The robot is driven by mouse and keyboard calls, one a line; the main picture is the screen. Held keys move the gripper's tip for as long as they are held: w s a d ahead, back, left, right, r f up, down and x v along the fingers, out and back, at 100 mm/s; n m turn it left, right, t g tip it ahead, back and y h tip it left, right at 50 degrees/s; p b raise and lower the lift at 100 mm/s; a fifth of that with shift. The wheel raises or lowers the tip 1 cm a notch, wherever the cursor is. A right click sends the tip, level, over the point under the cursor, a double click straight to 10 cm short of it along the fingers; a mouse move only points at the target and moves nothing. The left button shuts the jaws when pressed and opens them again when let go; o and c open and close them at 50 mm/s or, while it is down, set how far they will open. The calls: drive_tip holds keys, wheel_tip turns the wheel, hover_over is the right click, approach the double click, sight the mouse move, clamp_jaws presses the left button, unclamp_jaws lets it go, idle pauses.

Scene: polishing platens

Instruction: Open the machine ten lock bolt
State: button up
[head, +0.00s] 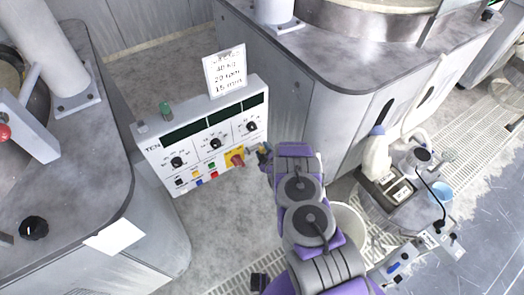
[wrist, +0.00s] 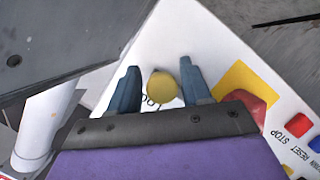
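The machine ten control panel (head: 205,130) is a white box marked TEN with dials, displays and buttons. A yellow ball knob (wrist: 162,86), apparently the lock bolt's, stands over the white panel face in the wrist view, with partly hidden lettering beside it. My gripper (wrist: 160,88) is open, with one blue-grey finger on each side of the knob. A small gap shows at the left finger; the right finger is very close, and I cannot tell if it touches. In the head view my gripper (head: 264,156) is at the panel's right edge, where the bolt is mostly hidden.
A red rotary switch (head: 237,160) on a yellow plate sits just left of my gripper. A paper card (head: 225,72) stands above the panel. Grey machine bodies (head: 90,185) flank it. A white bucket (head: 348,222) stands on the floor behind my arm.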

drive_tip(key=shift+o, duration=0.8)
drive_tip(key=shift+r, duration=0.1)
drive_tip(key=shift+a, duration=0.1)
drive_tip(key=shift+s+r, duration=0.1)
drive_tip(key=shift+s, duration=0.05)
drive_tip(key=p+v, duration=0.6)
drive_tip(key=v, duration=1.1)
